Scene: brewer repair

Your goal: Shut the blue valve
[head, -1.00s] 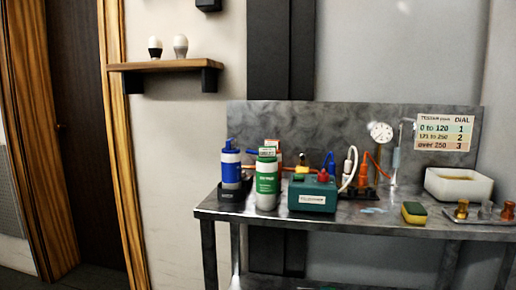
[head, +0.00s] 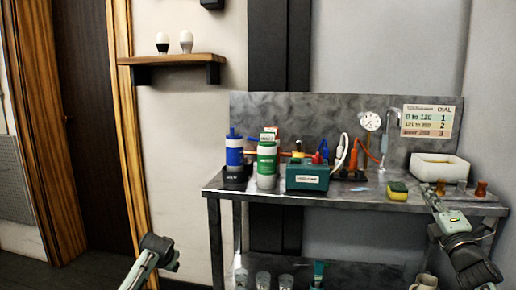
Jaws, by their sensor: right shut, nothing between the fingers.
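The blue valve handle (head: 325,149) stands small among the pipework at the back of the metal workbench (head: 350,202), behind the green box (head: 307,176) with a red knob. The box hides its lower part, and its exact setting is too small to read. My right gripper (head: 432,192) is shut and empty at the bench's front right, near the copper-coloured fittings and well away from the valve. Part of my left arm (head: 150,258) shows at the lower left, clear of the bench; whether its fingers are open cannot be made out.
A blue bottle (head: 234,152) and a green-and-white bottle (head: 267,165) stand left of the box. An orange valve (head: 354,160), gauge (head: 370,121), sponge (head: 397,190) and white basin (head: 440,168) are to the right. Several glasses stand on the lower shelf.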

